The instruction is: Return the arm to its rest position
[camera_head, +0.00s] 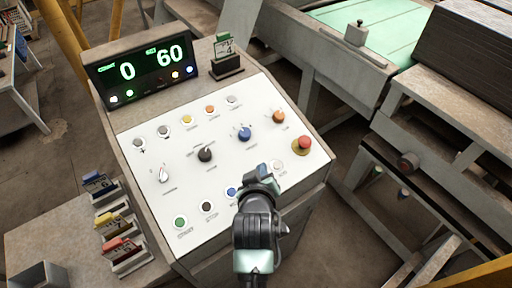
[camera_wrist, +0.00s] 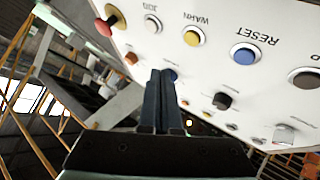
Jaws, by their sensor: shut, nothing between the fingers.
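My gripper (camera_wrist: 163,78) is shut and empty in the wrist view, its two dark fingers side by side in front of the white control panel. In the head view my arm reaches up from the bottom and my gripper (camera_head: 262,178) is over the lower right part of the control panel (camera_head: 184,147). The arm hides part of the panel's lower edge. In the wrist view the blue RESET button (camera_wrist: 245,54) and the yellow button (camera_wrist: 193,36) are to the right of the fingers. Whether the fingertips touch the panel cannot be told.
A red mushroom button (camera_head: 304,143) is on the panel's right side. A display box (camera_head: 141,73) showing 0 and 60 stands behind the panel, beside a card holder (camera_head: 225,64). Coloured card holders (camera_head: 118,245) stand at lower left. A machine frame (camera_head: 440,135) is at right.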

